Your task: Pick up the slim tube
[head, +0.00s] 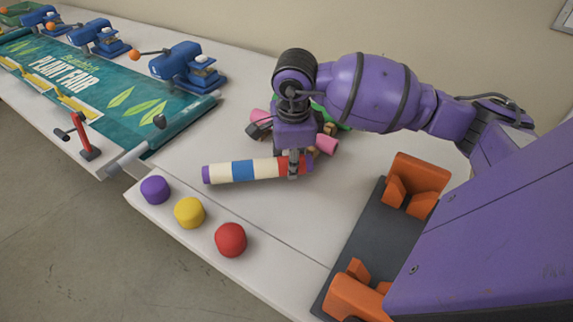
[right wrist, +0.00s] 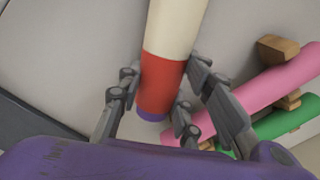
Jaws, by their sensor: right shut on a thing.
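The slim tube (head: 242,170) is cream with a blue band, a red band and purple end caps. It lies nearly level, low over or on the white bench; I cannot tell whether it touches. My right gripper (head: 293,171) points down and is shut on its right part, near the red band. In the right wrist view my fingers (right wrist: 163,78) stand on both sides of the tube's red end (right wrist: 162,85). My left gripper is not in view.
Pink (head: 327,144) and green (right wrist: 285,122) tubes with wooden blocks lie behind my gripper. Purple (head: 155,189), yellow (head: 189,212) and red (head: 230,239) caps stand at the front edge. A dark tray (head: 372,240) with orange cradles (head: 417,178) is at right; a banner (head: 85,75) at left.

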